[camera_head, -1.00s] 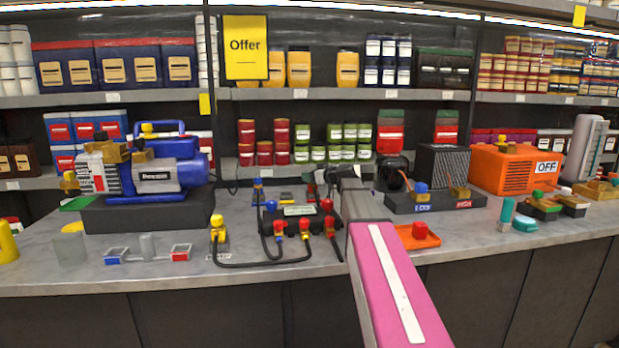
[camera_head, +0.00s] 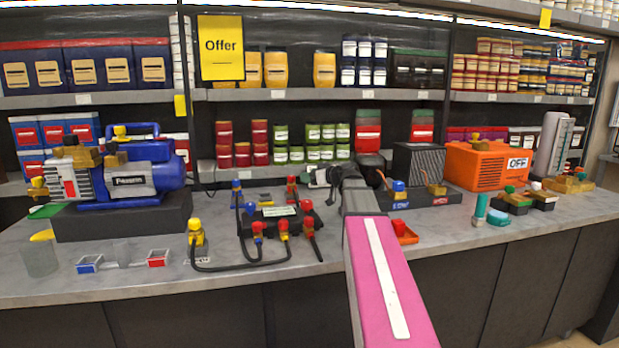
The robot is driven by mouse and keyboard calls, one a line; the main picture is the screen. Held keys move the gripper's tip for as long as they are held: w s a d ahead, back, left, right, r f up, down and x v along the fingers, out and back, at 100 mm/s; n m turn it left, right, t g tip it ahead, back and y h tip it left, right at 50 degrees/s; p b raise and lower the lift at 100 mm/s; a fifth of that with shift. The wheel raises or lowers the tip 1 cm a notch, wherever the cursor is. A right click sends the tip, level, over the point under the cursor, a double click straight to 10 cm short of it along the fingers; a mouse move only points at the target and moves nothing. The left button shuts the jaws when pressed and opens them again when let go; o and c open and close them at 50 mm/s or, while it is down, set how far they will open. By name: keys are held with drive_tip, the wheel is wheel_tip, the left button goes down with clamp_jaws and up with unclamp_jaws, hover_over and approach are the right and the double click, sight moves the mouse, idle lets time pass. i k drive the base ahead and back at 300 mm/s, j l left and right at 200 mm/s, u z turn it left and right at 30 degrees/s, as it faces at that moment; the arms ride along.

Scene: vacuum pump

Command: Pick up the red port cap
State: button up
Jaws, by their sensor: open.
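My gripper (camera_head: 318,178) is open at the far end of my arm, small and partly hidden by the arm. It is over the back of the counter, behind and left of the tray, well apart from the red cap. I see nothing between its jaws.
A black manifold (camera_head: 278,222) with red and blue fittings and black hoses stands left of my arm. A blue vacuum pump (camera_head: 140,178) stands at left. An orange machine (camera_head: 487,165) stands at right. Bare counter (camera_head: 450,225) lies right of the tray.

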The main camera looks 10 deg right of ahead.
sight(398, 226)
drive_tip(key=k, duration=1.5)
